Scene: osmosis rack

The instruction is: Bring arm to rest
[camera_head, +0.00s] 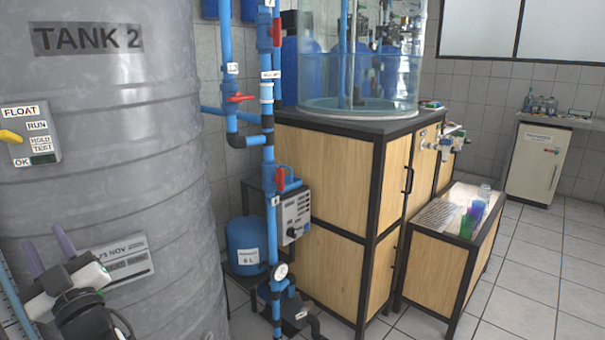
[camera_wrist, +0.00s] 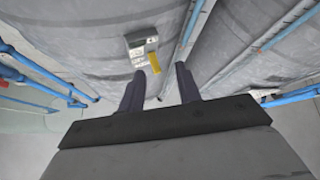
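My gripper (camera_head: 44,238) is at the lower left of the head view, in front of the grey tank (camera_head: 110,190) marked TANK 2. Its two purple fingers point up and stand apart with nothing held between them. In the wrist view my gripper (camera_wrist: 159,72) shows the same two fingers spread, with a clear gap. Beyond the fingertips there is a grey panel (camera_wrist: 142,42) with a yellow lever (camera_wrist: 154,63). I cannot tell the exact distance from the fingers to the tank wall.
A float switch panel (camera_head: 30,135) is on the tank above my gripper. Blue pipes (camera_head: 268,170) with red valves stand right of the tank. A wooden cabinet (camera_head: 325,180) and a low bench (camera_head: 435,270) with cups stand farther right. Tiled floor (camera_head: 525,290) is clear at right.

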